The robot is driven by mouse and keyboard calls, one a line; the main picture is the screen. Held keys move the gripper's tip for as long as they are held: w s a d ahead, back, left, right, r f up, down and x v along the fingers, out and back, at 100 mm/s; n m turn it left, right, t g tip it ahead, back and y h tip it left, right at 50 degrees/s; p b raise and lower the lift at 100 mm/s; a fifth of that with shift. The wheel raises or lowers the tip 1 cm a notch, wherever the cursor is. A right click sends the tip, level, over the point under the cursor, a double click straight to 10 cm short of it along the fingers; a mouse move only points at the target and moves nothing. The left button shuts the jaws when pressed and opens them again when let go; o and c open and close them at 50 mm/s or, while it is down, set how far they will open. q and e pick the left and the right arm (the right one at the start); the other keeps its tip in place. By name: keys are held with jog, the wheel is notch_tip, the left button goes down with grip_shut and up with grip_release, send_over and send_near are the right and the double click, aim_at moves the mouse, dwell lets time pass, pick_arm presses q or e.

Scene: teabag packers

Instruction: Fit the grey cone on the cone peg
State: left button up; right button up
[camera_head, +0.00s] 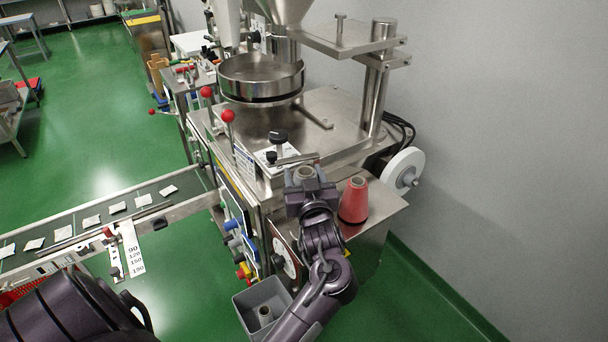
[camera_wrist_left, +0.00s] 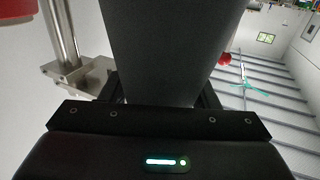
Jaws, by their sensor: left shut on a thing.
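My left gripper (camera_head: 307,180) is shut on a grey cone (camera_head: 304,173), whose narrow top end shows above the jaws. In the left wrist view the cone (camera_wrist_left: 185,45) fills the middle as a dark tapered body between the fingers. The gripper is over the machine's side shelf, left of a red cone (camera_head: 354,199) that stands there upright. A red shape at the top left corner of the wrist view may be this cone. I cannot make out the cone peg; the gripper and arm hide part of the shelf. My right gripper is not in view.
The steel machine (camera_head: 340,115) with its round pan (camera_head: 261,78) stands behind the gripper. A white reel (camera_head: 403,170) is to the right. A grey bin (camera_head: 244,304) with a grey cone in it is below. A conveyor (camera_head: 75,220) with teabags runs left.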

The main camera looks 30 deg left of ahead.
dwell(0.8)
pick_arm(q)
jog(key=shift+r+p, duration=0.1)
jog(key=shift+p, duration=0.45)
dwell(0.5)
jog(key=shift+f+b, duration=0.9)
jog(key=shift+f, duration=0.5)
jog(key=shift+f+b, duration=1.4)
jog(key=shift+f, duration=0.75)
jog(key=o, duration=1.3)
jog(key=shift+f, duration=0.1)
jog(key=shift+s, duration=0.1)
